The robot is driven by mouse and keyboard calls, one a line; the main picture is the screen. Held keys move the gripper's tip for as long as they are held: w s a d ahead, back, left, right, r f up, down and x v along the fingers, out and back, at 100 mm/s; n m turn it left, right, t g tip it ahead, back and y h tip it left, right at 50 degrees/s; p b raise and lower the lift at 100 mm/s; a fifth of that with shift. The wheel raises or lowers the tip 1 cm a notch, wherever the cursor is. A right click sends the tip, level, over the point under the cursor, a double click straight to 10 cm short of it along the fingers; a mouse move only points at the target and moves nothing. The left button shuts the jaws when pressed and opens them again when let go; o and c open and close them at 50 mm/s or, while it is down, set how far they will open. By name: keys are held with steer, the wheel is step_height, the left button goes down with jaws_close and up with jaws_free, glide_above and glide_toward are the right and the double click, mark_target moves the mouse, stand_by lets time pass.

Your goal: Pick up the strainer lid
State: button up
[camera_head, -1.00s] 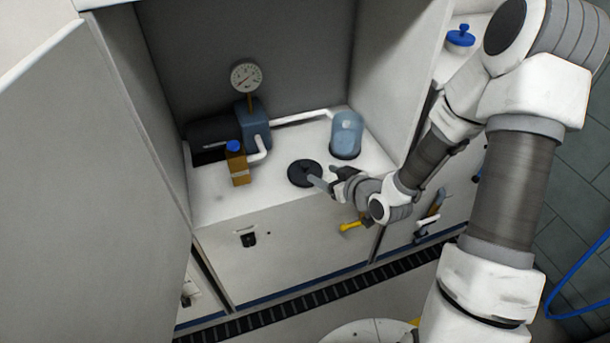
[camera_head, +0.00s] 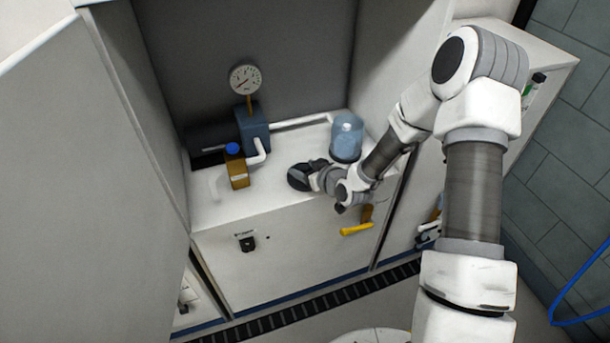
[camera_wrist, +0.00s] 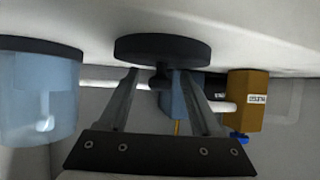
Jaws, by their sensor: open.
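The strainer lid, a black round disc (camera_head: 297,177) with a small knob, lies on the white counter. My gripper covers part of it in the head view. In the wrist view, where the counter is at the top, the lid (camera_wrist: 163,47) is straight ahead and its knob shows between my fingertips. My gripper (camera_wrist: 159,76) is open, one finger on each side of the knob. It reaches the lid from the right in the head view (camera_head: 316,178). I cannot tell whether the fingers touch the knob.
A clear bluish canister (camera_head: 346,138) stands close behind and right of the lid. A brown bottle with a blue cap (camera_head: 238,172) stands to the left. Behind are a blue pump (camera_head: 254,128), a gauge (camera_head: 245,80) and a white pipe (camera_head: 297,121). A yellow-handled valve (camera_head: 356,229) juts from the front.

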jaws_close()
steer(key=shift+r, duration=0.1)
stand_by(0.3)
